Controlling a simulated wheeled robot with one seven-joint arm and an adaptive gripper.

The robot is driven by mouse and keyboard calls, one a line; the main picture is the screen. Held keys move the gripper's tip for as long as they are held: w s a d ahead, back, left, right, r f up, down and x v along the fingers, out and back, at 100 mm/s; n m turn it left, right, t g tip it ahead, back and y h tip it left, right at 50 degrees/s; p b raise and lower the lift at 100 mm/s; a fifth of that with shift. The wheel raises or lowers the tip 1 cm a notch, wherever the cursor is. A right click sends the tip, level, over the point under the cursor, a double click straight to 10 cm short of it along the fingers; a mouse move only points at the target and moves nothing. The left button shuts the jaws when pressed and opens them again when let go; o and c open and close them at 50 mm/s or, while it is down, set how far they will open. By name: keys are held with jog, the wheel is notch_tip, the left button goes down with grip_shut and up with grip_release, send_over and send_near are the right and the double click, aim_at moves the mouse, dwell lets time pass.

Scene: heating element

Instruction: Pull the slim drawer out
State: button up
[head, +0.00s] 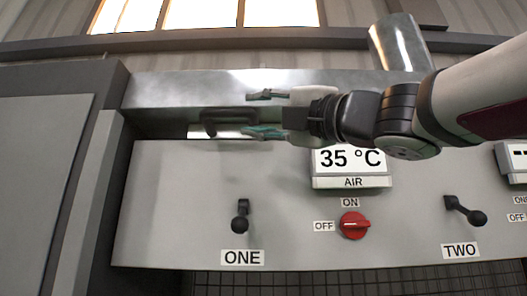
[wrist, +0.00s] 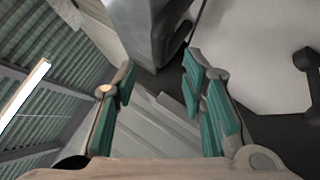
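A white strip, partly hidden, lies just below the handle. My gripper (head: 260,114) points left, one green-padded finger above the other, and is open. In the head view its fingertips overlap the handle's right end; I cannot tell whether they touch it. In the wrist view the gripper (wrist: 158,82) shows both fingers wide apart with nothing held.
Below are lever ONE (head: 240,217), a red knob (head: 354,225), a 35 °C display (head: 350,160) and lever TWO (head: 466,211). A metal cylinder (head: 398,45) stands behind my arm. A grey cabinet (head: 45,170) is at left. Open space lies before the panel's left part.

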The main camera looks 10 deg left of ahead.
aim_at(233, 113)
jog(key=p+x, duration=0.2)
jog(key=x, duration=0.6)
jog(key=shift+w+a+r, duration=0.15)
jog(key=shift+a, duration=0.2)
grip_shut()
